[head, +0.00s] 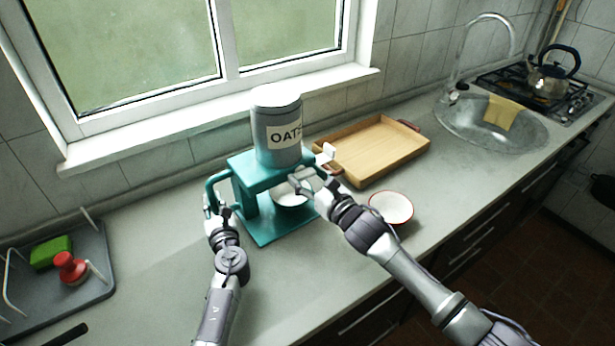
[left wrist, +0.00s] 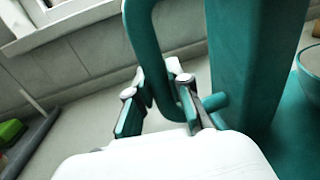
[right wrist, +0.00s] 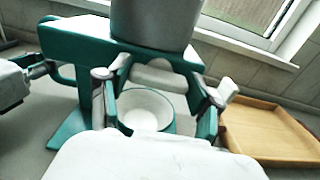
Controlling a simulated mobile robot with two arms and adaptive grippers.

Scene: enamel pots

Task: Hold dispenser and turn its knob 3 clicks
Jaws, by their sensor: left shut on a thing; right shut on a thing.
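The dispenser is a teal stand (head: 277,229) carrying a grey canister (head: 279,135) with a white lid and an "OATS"-like label, partly cut off by the curve. My left gripper (head: 218,208) is shut on the teal side handle (left wrist: 143,40) at the stand's left. My right gripper (right wrist: 155,105) is at the front, under the canister, with its fingers around a pale knob (right wrist: 158,76). The fingers partly hide the knob in the head view. A white bowl (right wrist: 146,110) with a teal outside stands inside the stand, below the knob.
A wooden tray (head: 385,145) lies behind and right of the dispenser. A white red-rimmed bowl (head: 391,207) stands near my right forearm. A dish rack (head: 95,262) with a green sponge (head: 50,252) and red brush (head: 70,267) is at left. The sink (head: 470,122) is farther right.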

